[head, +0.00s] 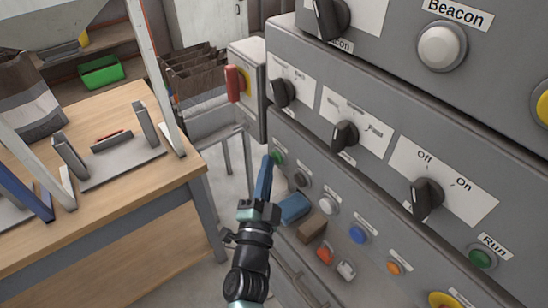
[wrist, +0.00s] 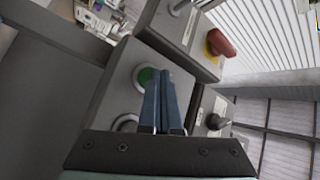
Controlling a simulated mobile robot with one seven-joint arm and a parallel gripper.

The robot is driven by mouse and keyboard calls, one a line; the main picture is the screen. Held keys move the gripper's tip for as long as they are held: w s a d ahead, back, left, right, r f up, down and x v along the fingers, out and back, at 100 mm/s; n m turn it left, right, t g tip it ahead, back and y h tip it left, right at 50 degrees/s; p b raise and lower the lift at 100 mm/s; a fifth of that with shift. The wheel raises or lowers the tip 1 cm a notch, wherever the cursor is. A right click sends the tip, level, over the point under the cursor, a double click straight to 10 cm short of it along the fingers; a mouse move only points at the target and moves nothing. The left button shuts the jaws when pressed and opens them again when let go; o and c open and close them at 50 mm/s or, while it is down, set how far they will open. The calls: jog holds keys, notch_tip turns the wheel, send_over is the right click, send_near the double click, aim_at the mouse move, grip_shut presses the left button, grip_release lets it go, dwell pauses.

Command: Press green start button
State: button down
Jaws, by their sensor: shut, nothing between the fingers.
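A green button (head: 278,157) sits at the far end of the lower row on the grey control panel (head: 330,180); I cannot read a label for it. In the wrist view the green button (wrist: 146,77) shows just left of the fingertips, partly covered by them. My gripper (head: 267,160) is shut and empty, its blue fingers together and pointing at that button's area. The tips are close to the button; I cannot tell whether they touch it. Another green button (head: 482,258), labelled Run, is at the panel's near right.
Black selector knobs (head: 345,135) stick out above the lower row. A red handle (head: 233,84) on a yellow plate is on a box beyond the panel. A wooden table (head: 120,190) with metal fixtures stands left; a floor gap lies between.

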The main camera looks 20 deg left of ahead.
jog(key=shift+w+d, duration=0.1)
dwell(0.3)
jog(key=shift+s+a+p, duration=0.45)
jog(key=shift+s+p, duration=0.05)
jog(key=shift+s, duration=0.1)
jog(key=s+a+p, duration=0.3)
jog(key=s, duration=0.1)
jog(key=shift+s+a+p, duration=0.3)
jog(key=shift+s+a, duration=0.1)
dwell(0.4)
